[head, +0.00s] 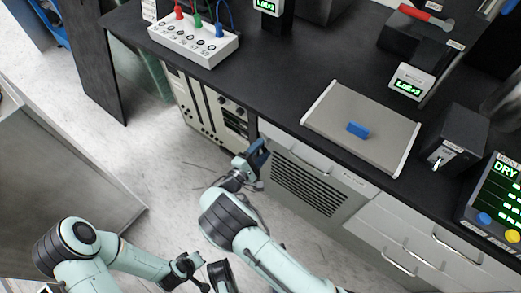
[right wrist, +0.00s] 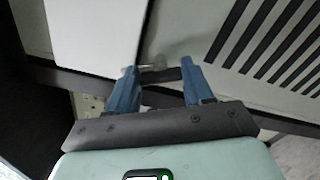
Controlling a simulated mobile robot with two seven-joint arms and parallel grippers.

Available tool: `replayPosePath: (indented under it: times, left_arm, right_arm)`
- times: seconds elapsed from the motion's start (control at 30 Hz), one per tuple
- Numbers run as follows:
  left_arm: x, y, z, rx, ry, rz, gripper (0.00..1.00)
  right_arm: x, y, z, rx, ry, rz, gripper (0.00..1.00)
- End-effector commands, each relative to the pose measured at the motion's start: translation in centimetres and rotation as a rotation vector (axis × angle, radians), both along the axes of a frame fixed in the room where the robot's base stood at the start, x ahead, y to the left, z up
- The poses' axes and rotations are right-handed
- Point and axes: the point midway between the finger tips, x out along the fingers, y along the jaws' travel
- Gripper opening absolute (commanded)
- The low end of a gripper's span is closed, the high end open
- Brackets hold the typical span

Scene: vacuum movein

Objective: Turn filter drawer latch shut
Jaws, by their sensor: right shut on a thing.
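The filter drawer front (head: 302,187), a grey panel with dark slanted louvers, is set under the black bench. It also shows at the upper right of the right wrist view (right wrist: 262,58). My right gripper (head: 260,155) is at the panel's upper left corner. In the right wrist view its two blue fingers (right wrist: 158,84) stand on either side of a small dark latch bar (right wrist: 160,75) and are shut on it. The latch is hidden behind the gripper in the head view. My left gripper (head: 200,281) is low in the head view, away from the drawer; its fingers are unclear.
The black bench top (head: 290,85) overhangs the cabinets. A grey plate with a blue handle (head: 357,130) lies on it. A rack instrument (head: 212,108) stands left of the drawer, and handled drawers (head: 425,245) are to the right. The floor in front (head: 165,195) is clear.

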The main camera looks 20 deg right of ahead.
Motion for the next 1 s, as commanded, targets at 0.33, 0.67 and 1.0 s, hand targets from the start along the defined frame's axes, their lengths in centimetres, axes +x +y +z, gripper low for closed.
replayPosePath:
  times: [0.33, 0.67, 1.0]
  left_arm:
    - [-0.08, -0.05, 0.03, -0.001, 0.003, -0.001, 0.00]
    - [-0.08, -0.04, 0.03, -0.001, 0.002, -0.001, 0.00]
    - [-0.06, -0.03, 0.03, -0.001, 0.002, -0.001, 0.00]
  right_arm:
    - [-0.06, 0.14, -0.18, 0.181, -0.229, 0.002, 0.21]
    - [-0.06, 0.13, -0.24, 0.281, -0.355, 0.002, 0.21]
    - [-0.06, 0.14, -0.27, 0.310, -0.391, 0.002, 0.21]
